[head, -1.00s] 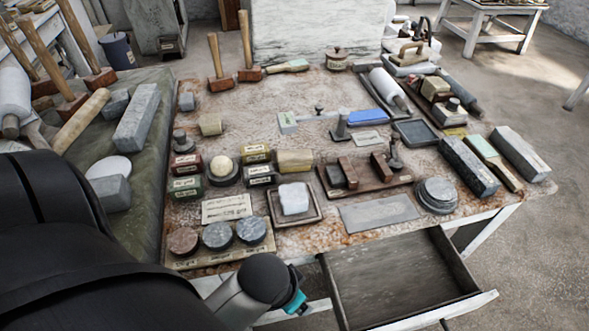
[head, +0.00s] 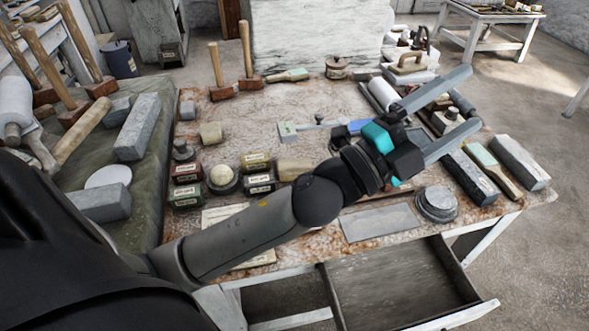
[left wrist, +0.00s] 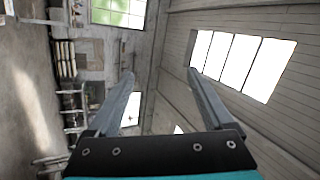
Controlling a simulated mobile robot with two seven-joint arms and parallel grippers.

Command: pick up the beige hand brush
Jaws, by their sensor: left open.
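I cannot tell for certain which thing is the beige hand brush. A beige-handled brush-like tool with a pale green face (head: 288,75) lies at the back edge of the table. A longer one with a pale green part and wooden handle (head: 492,171) lies at the right, between two grey blocks. A beige-handled block (head: 409,63) stands at the back right. My left gripper (head: 474,98) is open and empty above the table's right side, its fingers pointing right and away. The left wrist view shows its spread fingers (left wrist: 162,78) against walls and windows, with no brush there.
The worktable (head: 290,104) is crowded with tins, blocks and tools. Two mallets (head: 222,91) (head: 250,80) stand at its back left. A drawer (head: 400,285) is pulled open at the front. The table's back middle is fairly clear.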

